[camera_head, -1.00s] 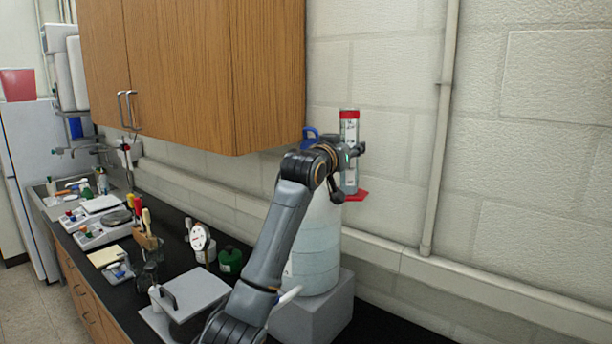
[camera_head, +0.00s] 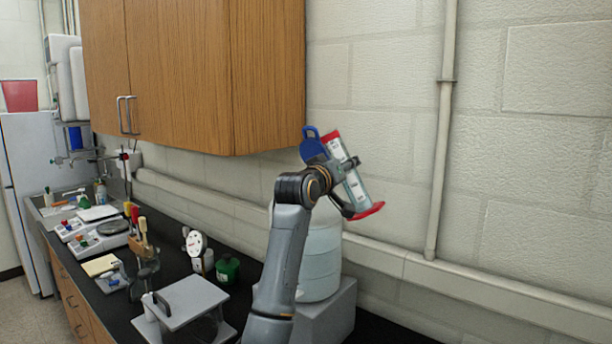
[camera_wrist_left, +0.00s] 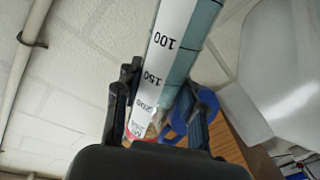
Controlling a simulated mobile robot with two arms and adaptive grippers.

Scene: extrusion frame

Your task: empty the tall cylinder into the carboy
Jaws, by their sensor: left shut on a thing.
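The tall cylinder (camera_head: 357,188) is clear, with a red collar at its top and a red base. It is tilted in the head view, top leaning left and base out to the lower right. My left gripper (camera_head: 347,166) is shut around its upper part. In the left wrist view the cylinder (camera_wrist_left: 181,45) shows printed marks, and my left gripper (camera_wrist_left: 167,97) has a finger on each side of it. The translucent carboy (camera_head: 321,262) stands below; my arm covers part of it, and I cannot see its mouth clearly. My right gripper is out of view.
A blue piece with a loop (camera_head: 312,145) is at the carboy's top, beside the cylinder. A grey block (camera_head: 336,312) carries the carboy. A wooden cabinet (camera_head: 215,75) hangs to the left, and a pale wall with a pipe (camera_head: 440,150) is to the right.

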